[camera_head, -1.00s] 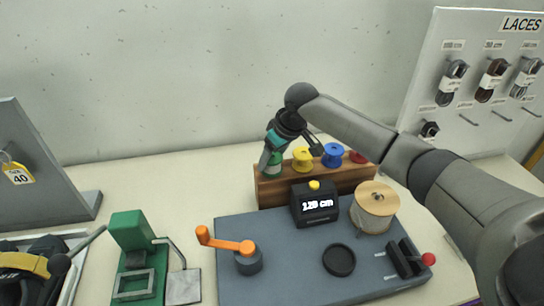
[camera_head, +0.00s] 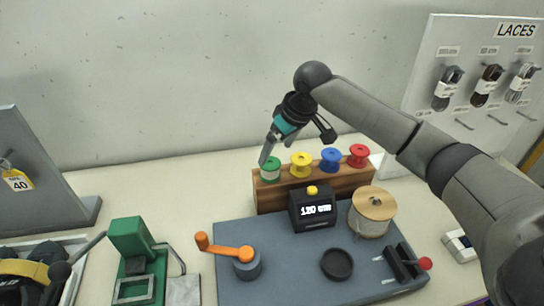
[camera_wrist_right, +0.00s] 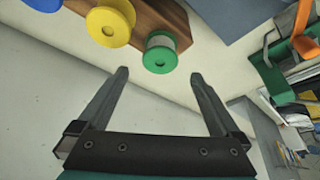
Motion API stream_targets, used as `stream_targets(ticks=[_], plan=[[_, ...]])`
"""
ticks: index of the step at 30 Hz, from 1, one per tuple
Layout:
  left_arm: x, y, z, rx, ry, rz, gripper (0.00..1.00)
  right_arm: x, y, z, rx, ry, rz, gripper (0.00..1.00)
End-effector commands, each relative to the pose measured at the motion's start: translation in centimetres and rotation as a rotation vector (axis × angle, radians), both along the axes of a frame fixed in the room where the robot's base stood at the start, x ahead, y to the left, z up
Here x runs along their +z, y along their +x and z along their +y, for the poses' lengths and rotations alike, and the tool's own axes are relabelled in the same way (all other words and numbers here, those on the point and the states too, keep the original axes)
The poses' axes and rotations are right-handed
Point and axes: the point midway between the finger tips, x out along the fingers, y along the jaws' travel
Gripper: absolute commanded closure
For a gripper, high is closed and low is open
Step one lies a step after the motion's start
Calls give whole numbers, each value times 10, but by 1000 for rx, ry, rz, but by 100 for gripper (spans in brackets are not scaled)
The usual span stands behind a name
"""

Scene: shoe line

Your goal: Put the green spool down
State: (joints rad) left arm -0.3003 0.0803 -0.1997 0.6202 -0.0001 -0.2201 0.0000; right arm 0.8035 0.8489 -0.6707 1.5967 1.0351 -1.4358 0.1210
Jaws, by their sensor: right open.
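The green spool (camera_head: 270,169) stands at the left end of the wooden rack (camera_head: 315,187), beside the yellow spool (camera_head: 301,165). My right gripper (camera_head: 268,150) is just above the green spool in the head view. In the right wrist view the green spool (camera_wrist_right: 160,52) lies beyond the fingertips, and my right gripper (camera_wrist_right: 155,75) is open with nothing between its fingers. My left gripper is not in view.
A blue spool (camera_head: 331,159) and a red spool (camera_head: 358,155) share the rack. A black length display (camera_head: 313,207), an orange crank (camera_head: 228,248) and a cord reel (camera_head: 373,210) stand in front. The wall panel of laces (camera_head: 475,85) is at right.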

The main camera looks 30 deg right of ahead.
Motion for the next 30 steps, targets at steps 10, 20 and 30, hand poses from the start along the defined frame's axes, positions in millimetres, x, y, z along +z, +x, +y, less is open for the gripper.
stream_targets(ticks=[10,20,30], plan=[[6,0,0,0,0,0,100,47,-18,-7,-1,0,-1,0],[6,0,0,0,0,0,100,50,-19,-7,-1,0,0,0],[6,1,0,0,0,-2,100,49,-19,-7,-1,1,0,0]])
